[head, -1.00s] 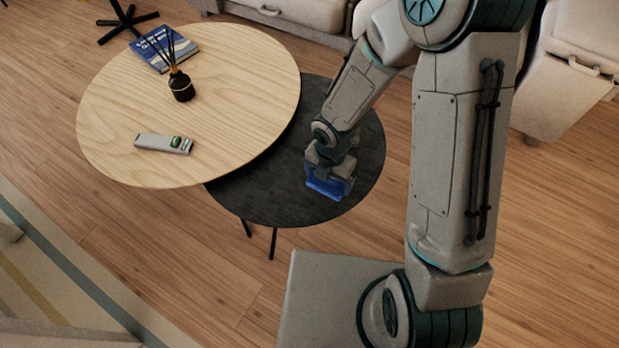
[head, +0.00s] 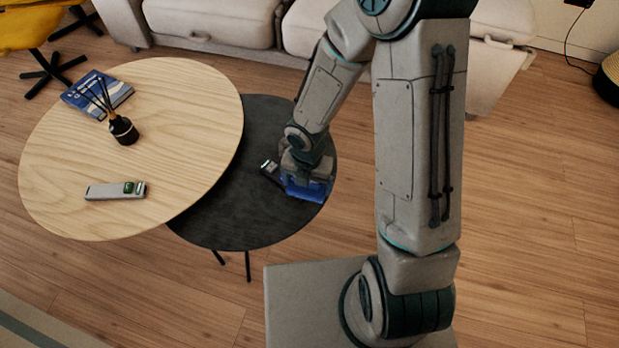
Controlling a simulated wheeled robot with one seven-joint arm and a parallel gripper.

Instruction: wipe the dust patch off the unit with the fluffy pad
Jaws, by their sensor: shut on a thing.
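My gripper (head: 304,180) is over the right part of the dark round table (head: 235,215). It is shut on a blue pad (head: 308,190), mostly covered by the gripper and wrist. I cannot tell whether the pad touches the tabletop or hangs just above it. A small dark piece with a light end (head: 270,168) shows at the gripper's left; I cannot tell what it is. I see no clear dust patch, and no unit that I can name for sure.
A pale wooden round table (head: 165,95) overlaps the dark one at left. It holds a grey remote-like device (head: 115,190), a reed diffuser (head: 123,130) and a blue book (head: 97,92). A sofa (head: 215,25) stands behind. The floor at right is open.

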